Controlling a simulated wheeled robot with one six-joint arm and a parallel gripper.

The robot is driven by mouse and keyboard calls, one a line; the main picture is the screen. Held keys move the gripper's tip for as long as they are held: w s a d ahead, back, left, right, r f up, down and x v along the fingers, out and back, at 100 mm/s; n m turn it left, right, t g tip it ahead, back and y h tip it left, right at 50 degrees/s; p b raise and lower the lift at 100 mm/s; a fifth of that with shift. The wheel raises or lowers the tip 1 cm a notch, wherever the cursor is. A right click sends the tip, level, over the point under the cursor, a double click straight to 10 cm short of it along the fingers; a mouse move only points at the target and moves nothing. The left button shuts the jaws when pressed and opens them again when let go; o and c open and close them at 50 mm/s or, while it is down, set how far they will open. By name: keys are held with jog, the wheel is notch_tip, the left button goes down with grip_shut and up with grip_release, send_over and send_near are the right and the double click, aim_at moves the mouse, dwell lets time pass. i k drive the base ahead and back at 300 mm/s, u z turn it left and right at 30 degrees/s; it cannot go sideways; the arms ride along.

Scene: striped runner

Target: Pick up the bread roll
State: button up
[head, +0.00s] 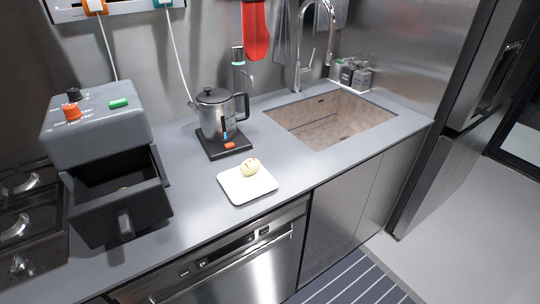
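My gripper is not in view.
A steel kettle (211,122) stands on a black base behind the board. A dark air fryer (98,125) with its drawer pulled open stands left, beside a gas hob (22,215). A sink (325,118) with a tall tap lies right. Striped runner (350,285) on the floor.

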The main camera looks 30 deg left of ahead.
aim_at(251, 166)
jog(key=u, duration=0.2)
jog(key=i, duration=0.65)
jog(key=u, duration=0.95)
jog(key=i, duration=0.6)
jog(key=u, duration=0.65)
